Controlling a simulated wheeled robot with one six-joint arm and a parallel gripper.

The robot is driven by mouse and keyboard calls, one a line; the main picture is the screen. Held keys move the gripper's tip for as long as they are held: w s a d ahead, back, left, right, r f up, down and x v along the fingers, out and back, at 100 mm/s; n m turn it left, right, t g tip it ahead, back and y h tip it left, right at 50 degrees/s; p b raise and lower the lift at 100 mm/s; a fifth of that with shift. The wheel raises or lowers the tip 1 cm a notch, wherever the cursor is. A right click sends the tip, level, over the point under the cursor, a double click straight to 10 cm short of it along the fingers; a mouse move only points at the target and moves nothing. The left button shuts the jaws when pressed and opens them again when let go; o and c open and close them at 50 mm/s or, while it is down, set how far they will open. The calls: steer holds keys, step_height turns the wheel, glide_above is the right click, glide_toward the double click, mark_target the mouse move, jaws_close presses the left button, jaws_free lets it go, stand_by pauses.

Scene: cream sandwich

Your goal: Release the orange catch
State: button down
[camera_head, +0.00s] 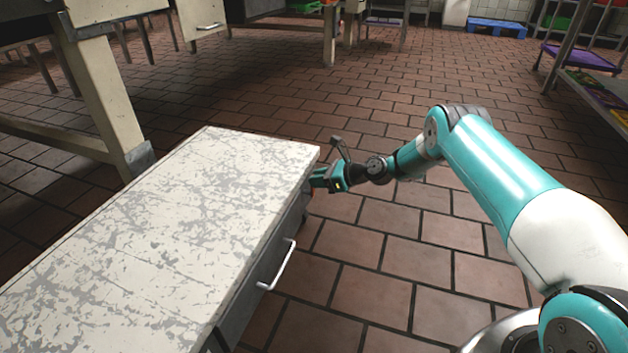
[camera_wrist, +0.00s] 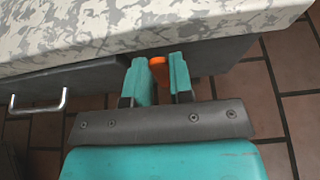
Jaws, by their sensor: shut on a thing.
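The orange catch (camera_wrist: 158,68) is a small orange piece on the dark side of the cabinet, just under its worn white top. In the wrist view it shows between the two teal fingers of my gripper (camera_wrist: 159,80), which is shut on it. In the head view my gripper (camera_head: 318,180) is at the cabinet's far right corner. Most of the catch is hidden there by the gripper, with only a small orange spot below it.
The cabinet's scratched white top (camera_head: 170,210) is bare. A metal handle (camera_head: 278,266) sticks out from its side, left of my gripper in the wrist view (camera_wrist: 38,104). A table leg (camera_head: 105,95) stands behind at left. Tiled floor (camera_head: 400,235) is clear at right.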

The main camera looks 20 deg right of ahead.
steer(key=c, duration=1)
jaws_free()
steer(key=p+v, duration=0.8)
steer(key=v, duration=0.9)
steer(key=shift+r, duration=0.15)
steer(key=shift+d, duration=0.1)
